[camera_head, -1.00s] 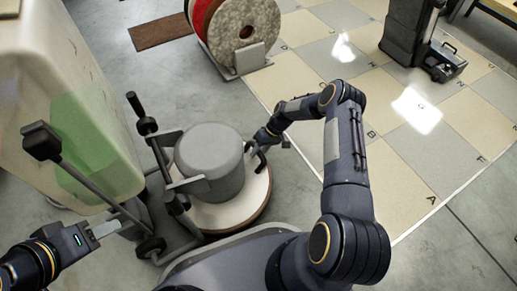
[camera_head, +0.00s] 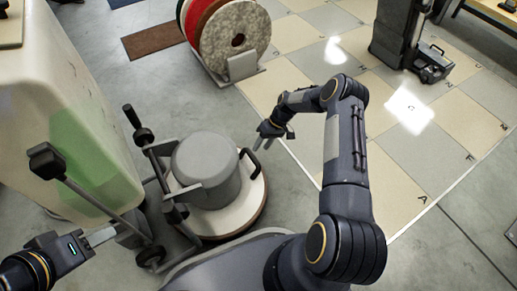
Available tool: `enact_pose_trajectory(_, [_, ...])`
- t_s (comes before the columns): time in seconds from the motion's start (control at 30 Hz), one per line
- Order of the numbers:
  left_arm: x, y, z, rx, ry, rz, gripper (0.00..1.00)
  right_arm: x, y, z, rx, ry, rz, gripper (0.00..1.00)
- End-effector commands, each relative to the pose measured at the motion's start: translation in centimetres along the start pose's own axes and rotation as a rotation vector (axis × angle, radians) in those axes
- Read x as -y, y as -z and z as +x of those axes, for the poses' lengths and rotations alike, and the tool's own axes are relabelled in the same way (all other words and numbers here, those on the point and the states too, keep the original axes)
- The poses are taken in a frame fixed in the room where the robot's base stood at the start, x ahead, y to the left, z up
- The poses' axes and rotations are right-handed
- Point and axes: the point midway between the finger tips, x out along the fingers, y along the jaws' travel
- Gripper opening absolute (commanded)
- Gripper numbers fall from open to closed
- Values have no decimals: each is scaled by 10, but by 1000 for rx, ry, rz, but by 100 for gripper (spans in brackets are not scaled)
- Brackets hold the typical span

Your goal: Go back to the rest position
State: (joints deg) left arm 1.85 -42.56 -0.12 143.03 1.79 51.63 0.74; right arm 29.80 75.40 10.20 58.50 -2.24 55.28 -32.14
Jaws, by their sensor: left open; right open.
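My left gripper (camera_head: 101,236) is at the lower left, beside the floor machine's frame. Its jaws are open and only partly in view. I cannot tell whether it touches the frame. My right arm reaches forward from the bottom right and bends back to the left. My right gripper (camera_head: 272,141) is open and empty, just above and right of the floor machine (camera_head: 207,165). The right gripper appears apart from that handle.
A large whitish-green tank (camera_head: 75,120) stands at the left. A rack holds upright round pads (camera_head: 229,42) at the top centre. A black case (camera_head: 431,65) and a dark stand are at the top right. A brown mat (camera_head: 152,40) lies behind. Tiled floor on the right is largely clear.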

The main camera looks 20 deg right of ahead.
Motion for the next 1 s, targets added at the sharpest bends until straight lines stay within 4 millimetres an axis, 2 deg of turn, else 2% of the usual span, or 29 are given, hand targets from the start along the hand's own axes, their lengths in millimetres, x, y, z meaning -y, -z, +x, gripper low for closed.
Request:
enact_pose_trajectory(0.47, [0,0,0,0,0,0,48,0,0,-1,0,0,0,43])
enact_pose_trajectory(0.57, [0,0,0,0,0,0,48,2,1,-8,-4,-5,-2,43])
enact_pose_trajectory(0.67, [0,0,-1,0,0,0,48,13,5,-33,-15,-25,-8,43])
enact_pose_trajectory(0.83, [-1,1,-3,0,0,0,48,54,4,-111,-53,-87,-16,43])
enact_pose_trajectory(1.0, [-2,2,-4,0,0,0,48,104,-16,-186,-103,-149,-10,43])
